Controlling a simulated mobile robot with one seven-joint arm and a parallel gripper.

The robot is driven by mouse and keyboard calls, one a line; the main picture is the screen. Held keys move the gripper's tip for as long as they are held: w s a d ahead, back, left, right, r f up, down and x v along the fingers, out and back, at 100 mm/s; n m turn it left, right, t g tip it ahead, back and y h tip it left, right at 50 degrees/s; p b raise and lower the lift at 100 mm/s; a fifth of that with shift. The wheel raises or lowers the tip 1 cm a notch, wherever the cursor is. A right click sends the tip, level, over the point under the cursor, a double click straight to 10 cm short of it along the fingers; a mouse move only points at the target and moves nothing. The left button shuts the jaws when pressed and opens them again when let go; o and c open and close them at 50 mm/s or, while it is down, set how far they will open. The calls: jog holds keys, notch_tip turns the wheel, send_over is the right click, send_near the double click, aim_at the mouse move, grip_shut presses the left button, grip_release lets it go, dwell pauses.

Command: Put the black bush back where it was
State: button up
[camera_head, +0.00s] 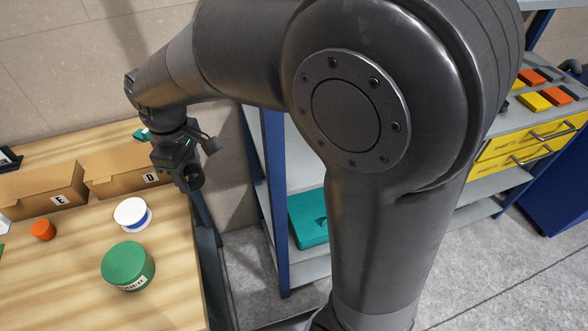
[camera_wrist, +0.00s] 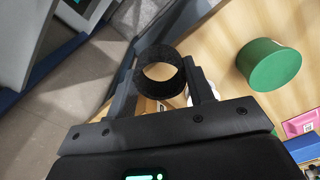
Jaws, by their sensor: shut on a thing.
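The black bush (camera_wrist: 157,72) is a short black ring, seen in the wrist view between the two fingers of my gripper (camera_wrist: 163,85). The fingers are shut on its outer sides, and its open bore faces the camera. In the head view my gripper (camera_head: 190,180) hangs near the right edge of the wooden table (camera_head: 180,285), and the bush shows as a small dark ring (camera_head: 196,178) at its tip. It looks held above the table edge, though the exact height is hard to tell.
Cardboard boxes marked E (camera_head: 45,190) and D (camera_head: 125,172) stand at the table's back. A white and blue spool (camera_head: 133,214), a green round container (camera_head: 128,266) and an orange piece (camera_head: 43,230) stand in front. A blue-framed shelf (camera_head: 272,200) stands right of the table, beyond a gap.

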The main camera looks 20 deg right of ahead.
jog(key=s+d+f+n, duration=0.25)
jog(key=s+d, duration=0.35)
jog(key=d, duration=0.5)
jog(key=s+d+f+n, duration=0.25)
jog(key=s+d, duration=0.35)
jog(key=d, duration=0.4)
jog(key=w+d+m, duration=0.1)
jog(key=d+m, duration=0.2)
jog(key=d, duration=0.3)
jog(key=m, duration=1.5)
send_near(310, 171)
jog(key=shift+s+d+f, duration=0.65)
jog(key=shift+s+d, duration=0.2)
jog(key=shift+s, duration=0.15)
jog(key=w+m, duration=0.1)
jog(key=w+a+m, duration=0.1)
jog(key=m, duration=0.1)
jog(key=shift+a, duration=0.25)
jog(key=shift+m, duration=0.4)
jog(key=shift+f, duration=2.55)
